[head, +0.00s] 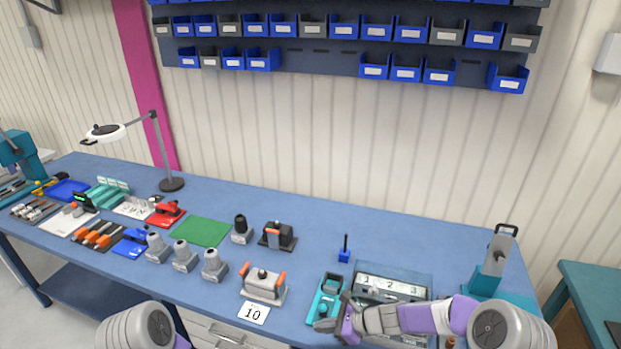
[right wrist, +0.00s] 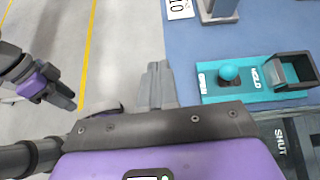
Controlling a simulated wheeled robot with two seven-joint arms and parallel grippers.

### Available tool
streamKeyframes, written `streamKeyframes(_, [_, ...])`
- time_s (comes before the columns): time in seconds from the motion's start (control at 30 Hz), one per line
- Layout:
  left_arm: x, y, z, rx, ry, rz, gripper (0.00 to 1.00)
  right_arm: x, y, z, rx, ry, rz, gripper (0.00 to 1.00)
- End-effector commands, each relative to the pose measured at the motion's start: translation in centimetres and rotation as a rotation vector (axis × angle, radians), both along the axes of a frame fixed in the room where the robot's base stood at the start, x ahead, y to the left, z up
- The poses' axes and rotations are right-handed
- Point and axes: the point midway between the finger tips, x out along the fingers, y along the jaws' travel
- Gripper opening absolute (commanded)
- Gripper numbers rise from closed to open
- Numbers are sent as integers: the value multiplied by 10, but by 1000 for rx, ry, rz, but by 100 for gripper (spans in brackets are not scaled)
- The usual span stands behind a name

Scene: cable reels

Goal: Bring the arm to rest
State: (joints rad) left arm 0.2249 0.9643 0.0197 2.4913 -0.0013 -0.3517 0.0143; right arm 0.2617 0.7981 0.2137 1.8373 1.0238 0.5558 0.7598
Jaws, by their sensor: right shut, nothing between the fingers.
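My right arm comes in from the right along the front edge of the blue workbench (head: 350,222). My right gripper (head: 326,322) is near the front end of a teal fixture (head: 328,287). In the right wrist view its fingers (right wrist: 157,84) are together and empty, over the floor beside the bench edge. The teal fixture (right wrist: 262,80), with a blue knob and a dark bin, lies to their right. My left arm (head: 140,326) shows at the bottom left of the head view. A purple and dark gripper, my left one (right wrist: 62,98), shows in the right wrist view; its finger opening is unclear.
A numbered clear-topped box (head: 392,287) lies beside the right forearm. A grey device with orange handles (head: 264,284) and a card marked 10 (head: 253,313) are left of the teal fixture. A teal-based press (head: 490,265) stands at right. The bench's back middle is fairly clear.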

Motion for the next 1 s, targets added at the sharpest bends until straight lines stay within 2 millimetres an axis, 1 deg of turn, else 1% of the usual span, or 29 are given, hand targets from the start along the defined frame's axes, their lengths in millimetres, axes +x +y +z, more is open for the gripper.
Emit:
streamKeyframes(0.03, [0, 0, -6, 0, -1, 0, 41, -9, -1, -18, -36, -4, 27, 0])
streamKeyframes(0.17, [1, 0, -13, 0, -1, 0, 41, -31, -7, -54, -139, -31, 106, 0])
streamKeyframes(0.2, [1, 0, -16, 0, -2, 1, 41, -39, -9, -66, -173, -42, 137, 0])
streamKeyframes(0.27, [1, 0, -21, 0, -2, 1, 41, -51, -12, -83, -224, -60, 185, 0])
streamKeyframes(0.37, [1, 0, -29, 0, -1, 0, 41, -76, -20, -117, -323, -104, 289, 0])
streamKeyframes(0.47, [0, 0, -42, 0, 0, 0, 41, -109, -31, -158, -436, -168, 442, 0])
streamKeyframes(0.5, [0, 0, -48, 0, 0, 0, 41, -126, -37, -178, -488, -208, 526, 0])
streamKeyframes(0.57, [0, 0, -60, 0, -1, 0, 41, -155, -46, -208, -565, -287, 679, 0])
streamKeyframes(0.6, [1, 0, -69, 0, -1, 0, 41, -174, -52, -226, -611, -353, 791, 0])
streamKeyframes(0.63, [1, 0, -74, 0, -1, 0, 41, -187, -55, -237, -636, -404, 869, 0])
streamKeyframes(0.7, [1, 0, -84, 0, -1, 0, 41, -210, -61, -255, -677, -522, 1024, 0])
streamKeyframes(0.8, [1, 0, -93, 0, -1, 0, 41, -233, -62, -268, -698, -659, 1180, 0])
streamKeyframes(0.9, [1, 0, -96, 0, -1, 0, 41, -244, -60, -272, -703, -749, 1262, 0])
streamKeyframes(1.0, [1, 0, -97, 0, -1, 0, 41, -247, -60, -272, -704, -780, 1287, 0])
